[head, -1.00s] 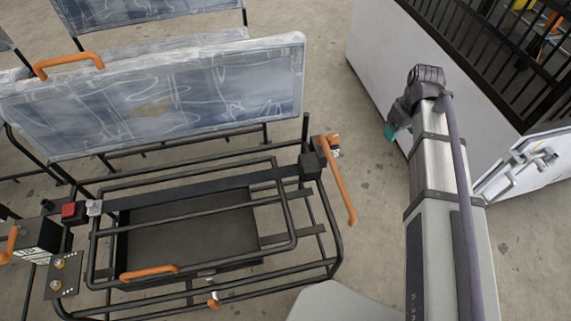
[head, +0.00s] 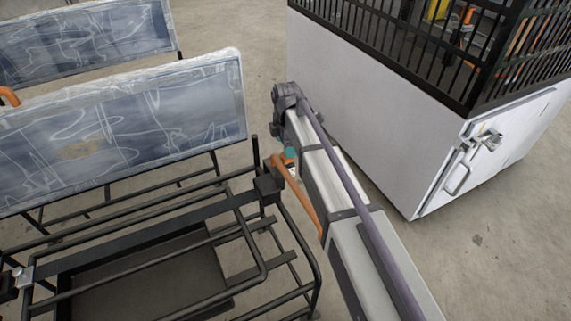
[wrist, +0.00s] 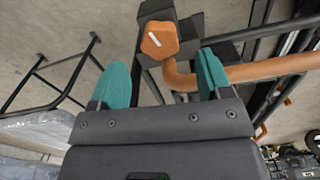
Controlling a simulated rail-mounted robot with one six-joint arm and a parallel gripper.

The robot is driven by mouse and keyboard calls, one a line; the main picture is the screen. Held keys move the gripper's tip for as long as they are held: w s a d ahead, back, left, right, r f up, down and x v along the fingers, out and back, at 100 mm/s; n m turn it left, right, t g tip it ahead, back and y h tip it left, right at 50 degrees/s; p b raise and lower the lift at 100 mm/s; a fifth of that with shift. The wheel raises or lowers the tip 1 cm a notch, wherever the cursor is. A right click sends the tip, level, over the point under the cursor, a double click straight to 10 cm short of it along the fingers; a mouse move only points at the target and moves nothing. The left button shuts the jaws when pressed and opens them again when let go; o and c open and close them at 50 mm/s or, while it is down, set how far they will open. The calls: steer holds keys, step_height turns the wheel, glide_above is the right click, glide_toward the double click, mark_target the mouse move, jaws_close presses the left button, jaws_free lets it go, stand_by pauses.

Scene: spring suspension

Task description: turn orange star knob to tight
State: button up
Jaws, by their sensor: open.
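The orange star knob (wrist: 160,40) shows in the wrist view, with a white mark on its face. It sits on a dark bracket, ahead of and between the fingertips. My gripper (wrist: 163,64) has two teal fingers spread apart with nothing between them that they grip. In the head view, one teal fingertip of my gripper (head: 290,152) shows by the frame's right corner. A small orange part beside it there is mostly hidden, so I cannot tell whether it is the knob.
An orange handle (head: 300,196) bends down at the frame's corner, and its tube (wrist: 265,69) passes close by the right finger. Black frame bars (head: 150,215) and a film-wrapped panel (head: 130,125) lie left. A white cabinet (head: 365,110) stands right.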

step_height(320, 180, down, 5)
steer(key=b, duration=0.3)
steer(key=shift+r, duration=0.15)
steer(key=shift+c, duration=0.2)
